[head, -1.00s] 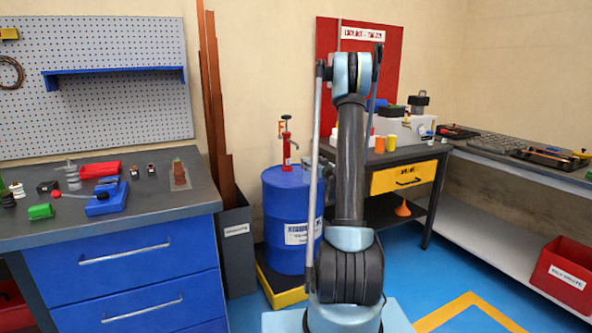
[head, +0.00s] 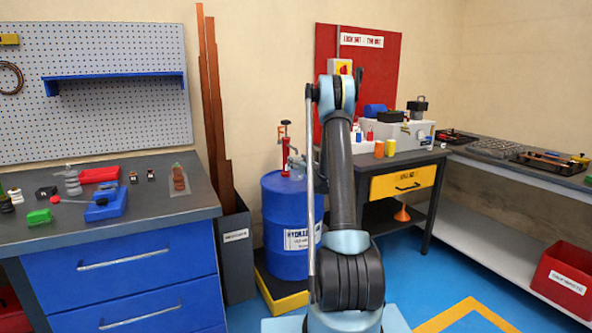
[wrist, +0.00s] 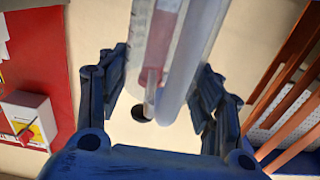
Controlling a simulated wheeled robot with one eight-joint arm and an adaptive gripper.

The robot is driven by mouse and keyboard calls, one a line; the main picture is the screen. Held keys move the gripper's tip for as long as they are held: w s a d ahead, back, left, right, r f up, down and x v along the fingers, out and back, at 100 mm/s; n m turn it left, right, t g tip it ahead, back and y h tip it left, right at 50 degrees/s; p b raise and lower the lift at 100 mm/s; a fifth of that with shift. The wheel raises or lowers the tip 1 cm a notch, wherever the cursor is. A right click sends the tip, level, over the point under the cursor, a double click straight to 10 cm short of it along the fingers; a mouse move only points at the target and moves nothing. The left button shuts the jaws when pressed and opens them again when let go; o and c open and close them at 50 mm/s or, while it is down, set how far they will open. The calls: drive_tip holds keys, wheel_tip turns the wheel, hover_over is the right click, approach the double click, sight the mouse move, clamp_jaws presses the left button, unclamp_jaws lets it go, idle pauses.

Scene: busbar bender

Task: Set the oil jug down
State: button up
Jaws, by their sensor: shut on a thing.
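The oil jug (wrist: 182,75) is a pale, translucent container with a reddish strip, and it fills the top middle of the wrist view. My gripper (wrist: 160,82) has its dark blue fingers on both sides of the jug and is shut on it. Only part of the jug shows; its base and whatever is under it are out of sight. In the head view my arm hides most of the gripper area, and I cannot clearly make out the jug there.
A blue drum (head: 286,215) with a red hand pump (head: 285,150) stands on a yellow-edged pallet (head: 285,302). A dark bench (head: 400,160) with cups and a grey machine is behind my arm. A workbench (head: 110,222) with tools is left. Blue floor is open at right.

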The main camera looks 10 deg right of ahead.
drive_tip(key=shift+f, duration=1.4)
drive_tip(key=o, duration=1.5)
drive_tip(key=shift+s, duration=0.15)
